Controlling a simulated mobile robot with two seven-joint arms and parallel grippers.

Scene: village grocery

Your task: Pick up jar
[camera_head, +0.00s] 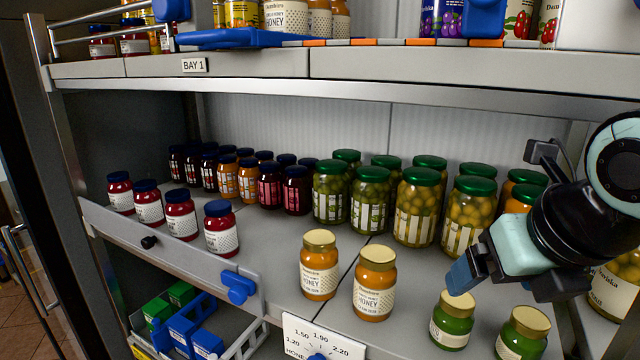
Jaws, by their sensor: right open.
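Many jars stand on the middle shelf; the picture does not single one out. Two honey jars with gold lids, a left one (319,266) and a right one (374,284), stand near the shelf's front edge. Two green jars with gold lids, a left one (452,321) and a right one (522,334), stand at the front right. My right gripper (503,279) comes in from the right, open and with nothing seen in it. It appears above the green jars, with its blue fingertip close to the left one's lid; contact cannot be told. My left gripper is not in view.
Tall green-lidded jars (417,207) stand in rows behind. Red jars with blue lids (221,229) line the left front edge. The upper shelf (420,65) runs overhead. A price card (318,337) and blue clip (238,288) sit at the front edge. Bare shelf lies around the honey jars.

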